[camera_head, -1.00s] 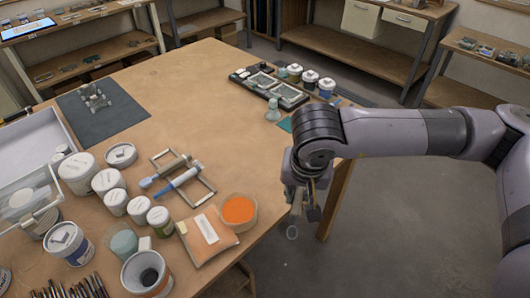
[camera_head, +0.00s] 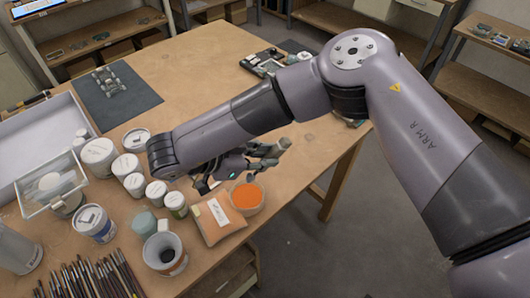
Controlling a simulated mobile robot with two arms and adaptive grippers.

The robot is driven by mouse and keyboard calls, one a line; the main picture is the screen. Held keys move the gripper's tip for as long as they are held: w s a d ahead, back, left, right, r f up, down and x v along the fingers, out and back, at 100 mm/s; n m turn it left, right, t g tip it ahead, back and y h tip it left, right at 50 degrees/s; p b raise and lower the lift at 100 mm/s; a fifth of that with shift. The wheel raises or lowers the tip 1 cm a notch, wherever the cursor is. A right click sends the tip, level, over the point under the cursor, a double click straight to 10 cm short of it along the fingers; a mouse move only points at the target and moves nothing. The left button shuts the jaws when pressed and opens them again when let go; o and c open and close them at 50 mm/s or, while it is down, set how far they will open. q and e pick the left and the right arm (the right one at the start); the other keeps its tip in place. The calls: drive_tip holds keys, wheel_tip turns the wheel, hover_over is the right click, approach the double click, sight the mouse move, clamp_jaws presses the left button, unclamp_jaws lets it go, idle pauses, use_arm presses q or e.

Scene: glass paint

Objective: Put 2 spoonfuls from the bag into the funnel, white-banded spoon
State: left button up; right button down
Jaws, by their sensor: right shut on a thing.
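The orange bag (camera_head: 212,222) with a white label lies near the table's front edge. Its round open end, or a tub beside it, shows orange powder (camera_head: 247,196). A pale cup-like vessel (camera_head: 165,253) with a dark hollow stands left of the bag; it may hold the funnel. My right gripper (camera_head: 262,160) is low above the table, just behind the orange powder, partly hidden by my forearm. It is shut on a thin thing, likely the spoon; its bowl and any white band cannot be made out. My left gripper is not in view.
Several lidded jars (camera_head: 126,165) stand left of my forearm. A glass-lidded box (camera_head: 50,185) and many brushes (camera_head: 95,275) are at the left and front. A dark mat (camera_head: 115,95) lies farther back. The table's middle back is clear. My forearm covers the tool rack area.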

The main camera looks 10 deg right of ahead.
sight(253, 177)
drive_tip(key=shift+f+b, duration=0.35)
drive_tip(key=shift+f, duration=0.35)
wheel_tip(253, 177, down, 4)
drive_tip(key=shift+b, duration=1)
drive_tip(key=shift+a+f+b, duration=0.55)
drive_tip(key=shift+f+b, duration=0.2)
drive_tip(key=shift+b, duration=0.4)
drive_tip(key=shift+s+a+f+b, duration=0.1)
drive_tip(key=shift+a+f+b, duration=0.35)
drive_tip(key=shift+b, duration=0.25)
drive_tip(key=shift+a, duration=0.1)
drive_tip(key=shift+r, duration=0.2)
drive_tip(key=shift+d+r+p, duration=0.45)
drive_tip(key=shift+d+r, duration=0.2)
drive_tip(key=shift+r, duration=0.15)
drive_tip(key=shift+d+r+p, duration=0.45)
drive_tip(key=shift+d+r, duration=0.15)
drive_tip(key=shift+r, duration=0.2)
drive_tip(key=shift+r+p, duration=1)
drive_tip(key=shift+r, duration=1.2)
